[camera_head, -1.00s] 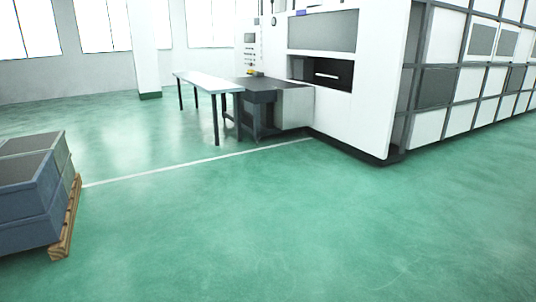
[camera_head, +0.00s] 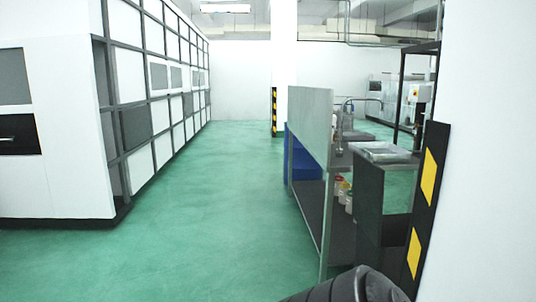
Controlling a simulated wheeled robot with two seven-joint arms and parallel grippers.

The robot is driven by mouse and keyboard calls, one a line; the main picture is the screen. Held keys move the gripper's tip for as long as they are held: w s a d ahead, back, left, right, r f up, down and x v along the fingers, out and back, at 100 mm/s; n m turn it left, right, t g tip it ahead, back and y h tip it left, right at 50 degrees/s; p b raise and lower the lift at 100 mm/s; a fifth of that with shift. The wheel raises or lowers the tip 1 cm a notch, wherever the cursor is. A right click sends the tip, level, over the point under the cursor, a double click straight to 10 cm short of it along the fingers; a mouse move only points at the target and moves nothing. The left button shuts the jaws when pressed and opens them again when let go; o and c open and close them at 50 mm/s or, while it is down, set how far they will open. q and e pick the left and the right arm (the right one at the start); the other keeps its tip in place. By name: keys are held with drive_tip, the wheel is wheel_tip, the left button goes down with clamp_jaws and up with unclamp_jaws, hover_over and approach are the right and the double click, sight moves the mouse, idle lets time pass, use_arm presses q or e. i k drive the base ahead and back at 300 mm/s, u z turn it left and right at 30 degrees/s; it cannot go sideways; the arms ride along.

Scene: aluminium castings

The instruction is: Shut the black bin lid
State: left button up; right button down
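A black, rounded, ridged object that looks like the top of the black bin (camera_head: 352,288) shows at the bottom edge of the head view, right of the middle. Most of it is cut off by the frame. I cannot tell the lid from the body, or whether the lid is open. Neither of my grippers is in view.
A metal workbench with a tall back panel (camera_head: 311,125) and shelves stands just beyond the black object. A white pillar with a black-and-yellow guard (camera_head: 425,200) is close on the right. A large white machine (camera_head: 60,130) stands left. Green floor (camera_head: 210,220) lies clear between.

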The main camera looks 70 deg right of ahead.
sight(368, 179)
drive_tip(key=z, duration=2.45)
drive_tip(key=i, duration=1.65)
